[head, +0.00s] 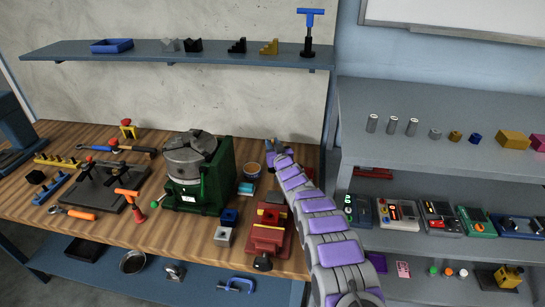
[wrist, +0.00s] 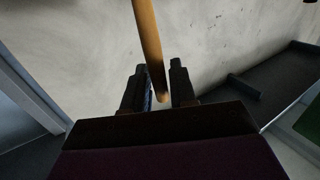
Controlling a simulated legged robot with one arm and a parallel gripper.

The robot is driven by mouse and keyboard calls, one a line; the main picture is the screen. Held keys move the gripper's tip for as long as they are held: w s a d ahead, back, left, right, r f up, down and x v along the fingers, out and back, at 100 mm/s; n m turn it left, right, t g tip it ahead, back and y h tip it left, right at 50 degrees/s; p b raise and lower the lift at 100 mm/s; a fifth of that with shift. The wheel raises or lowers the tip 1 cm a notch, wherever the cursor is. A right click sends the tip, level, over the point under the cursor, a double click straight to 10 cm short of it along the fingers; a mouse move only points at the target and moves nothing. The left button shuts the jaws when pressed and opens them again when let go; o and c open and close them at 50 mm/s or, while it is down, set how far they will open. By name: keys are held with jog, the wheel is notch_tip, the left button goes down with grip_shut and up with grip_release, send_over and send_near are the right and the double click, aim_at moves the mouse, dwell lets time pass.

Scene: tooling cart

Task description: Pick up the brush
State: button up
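In the wrist view, a tan wooden rod (wrist: 148,40), which looks like the brush handle, runs down from the top edge, its rounded lower end between the two dark fingers of my gripper (wrist: 158,80). The fingers stand apart, with a narrow gap to the right of the rod; I see no clear grip on it. The bristles are out of view. In the head view, my gripper (head: 273,147) is at the back right of the wooden bench, just right of a small tan cup (head: 252,170). The brush cannot be made out there.
A green-bodied chuck (head: 200,172) stands left of the cup. A blue-grey shelf (head: 190,52) hangs above the bench. Right of the arm, a grey rack (head: 430,150) holds several parts and instruments.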

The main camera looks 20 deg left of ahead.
grip_shut()
dwell(0.3)
